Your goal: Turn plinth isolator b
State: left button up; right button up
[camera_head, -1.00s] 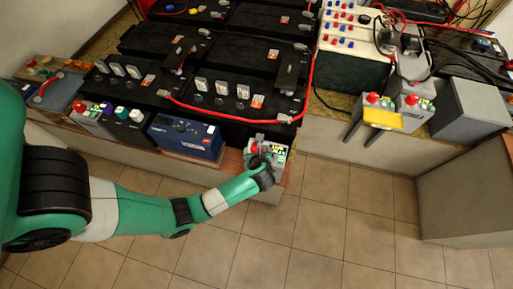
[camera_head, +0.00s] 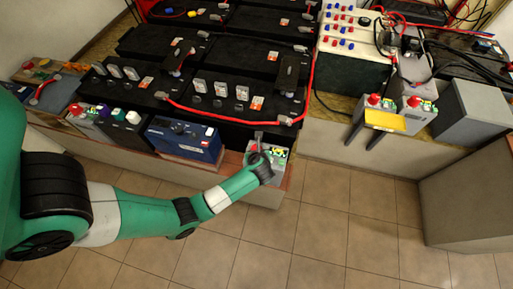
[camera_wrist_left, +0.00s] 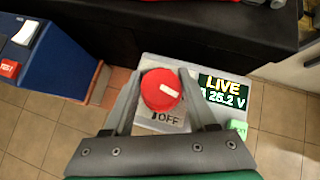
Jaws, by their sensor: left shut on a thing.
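The plinth isolator is a light grey box with a red round knob (camera_wrist_left: 160,89), in the left wrist view. The knob has a pale pointer mark slanting from upper left to lower right, and "OFF" is printed below it. My left gripper (camera_head: 258,152) is shut on the red knob, one finger on each side. My right gripper is not in view.
A blue unit (camera_head: 184,139) stands just left of the isolator, with black batteries (camera_head: 225,104) behind. A red cable (camera_head: 225,114) runs across the batteries. Two similar red-knobbed grey boxes (camera_head: 414,118) with a yellow plate (camera_head: 385,121) stand to the right. The tiled floor (camera_head: 310,230) in front is clear.

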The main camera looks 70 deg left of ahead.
pick_arm(q)
jog(key=shift+c, duration=0.7)
jog(key=shift+n+g, duration=0.5)
jog(key=shift+f+n+g, duration=0.1)
jog(key=shift+n+g, duration=0.5)
jog(key=shift+n, duration=0.2)
jog(key=o, duration=1.4)
jog(key=shift+c, duration=0.2)
